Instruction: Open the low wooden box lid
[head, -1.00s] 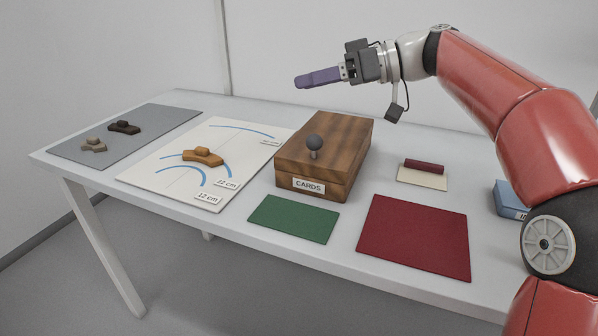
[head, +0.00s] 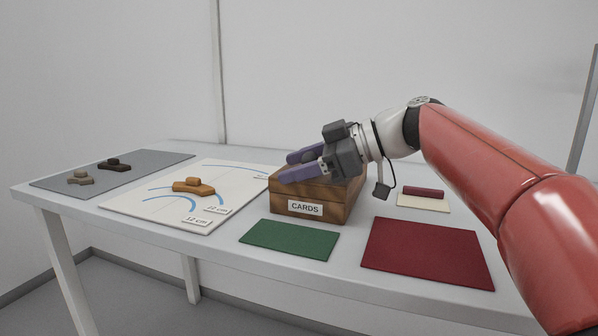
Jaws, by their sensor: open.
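The low wooden box (head: 288,203) sits on the table with a white label reading CARDS on its front. Its lid looks shut, though much of the top is hidden behind my gripper. My gripper (head: 284,167) is over the box top, its two purple fingers apart and pointing left. I cannot tell whether the fingers touch the lid or the knob.
A green mat (head: 290,239) and a dark red mat (head: 428,252) lie in front. A grey mat (head: 60,184) holds two sherds. A red roll (head: 424,192) lies on a cream card to the right.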

